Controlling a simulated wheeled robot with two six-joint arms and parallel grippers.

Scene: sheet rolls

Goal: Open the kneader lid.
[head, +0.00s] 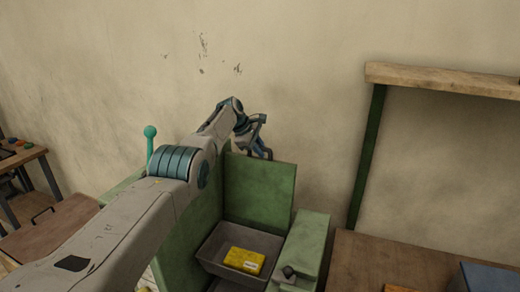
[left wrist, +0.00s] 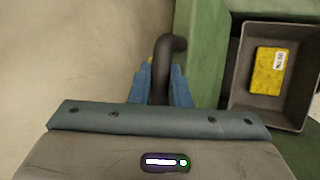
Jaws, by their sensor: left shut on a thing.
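The kneader is a green machine with an open grey tub (head: 222,251); the tub also shows in the left wrist view (left wrist: 240,82). A flat green panel (head: 260,192), which looks like its lid, stands upright behind the tub. My left gripper (head: 262,150) is at the panel's top edge. In the left wrist view its blue fingers are shut on a dark curved handle (left wrist: 162,70). Part of the machine is hidden behind my left arm. My right gripper is not in view.
A yellow block (head: 244,260) with a pale label lies in the tub. A green lever with a round knob (head: 150,133) rises left of the machine. A wooden table (head: 385,265) is at right, below a wooden shelf (head: 440,80) on a green post. A wall is behind.

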